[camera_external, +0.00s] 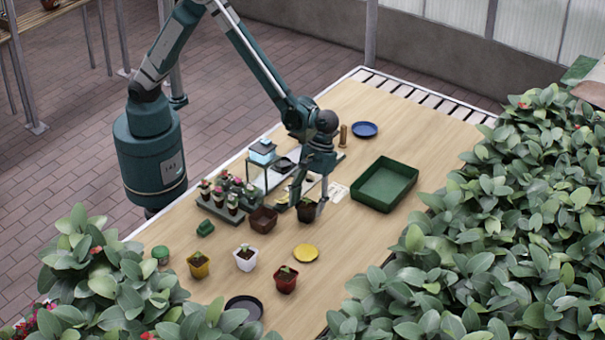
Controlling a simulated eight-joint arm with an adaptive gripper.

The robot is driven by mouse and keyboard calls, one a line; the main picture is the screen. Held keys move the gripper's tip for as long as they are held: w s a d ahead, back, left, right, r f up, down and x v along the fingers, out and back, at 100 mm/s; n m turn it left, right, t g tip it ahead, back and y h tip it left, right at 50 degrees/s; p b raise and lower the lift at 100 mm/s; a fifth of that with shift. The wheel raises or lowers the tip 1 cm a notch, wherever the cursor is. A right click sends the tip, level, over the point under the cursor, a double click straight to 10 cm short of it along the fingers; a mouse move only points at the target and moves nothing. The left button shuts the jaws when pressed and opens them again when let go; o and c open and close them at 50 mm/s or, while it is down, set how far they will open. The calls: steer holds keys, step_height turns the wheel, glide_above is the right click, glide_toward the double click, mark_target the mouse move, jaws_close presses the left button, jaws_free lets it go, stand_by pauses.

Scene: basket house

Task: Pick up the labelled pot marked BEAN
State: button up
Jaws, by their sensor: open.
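My gripper (310,196) points down over the middle of the table, with its fingers open around or just beside a dark brown pot (307,214) with a small plant. The fingers partly hide this pot, and I cannot tell whether they touch it. Nearer the camera stand a white pot (246,264), a red pot (285,285) and a yellow pot (199,270), each with a seedling. A brown square pot (263,220) stands left of my gripper. No label on any pot is readable, so I cannot tell which one is marked BEAN.
A green tray (411,179) lies to the right, with a blue plate (365,129) behind it. A rack of small potted plants (208,207) stands left. A yellow saucer (306,253) and a black saucer (244,303) lie nearer. Leafy bushes (500,230) crowd the right edge.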

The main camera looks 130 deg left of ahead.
mark_target(306, 205)
steer(key=shift+d+f, duration=0.2)
steer(key=shift+f, duration=0.3)
steer(key=c, duration=1)
steer(key=shift+r, duration=0.2)
steer(key=shift+r+p, duration=0.95)
steer(key=shift+r, duration=3.9)
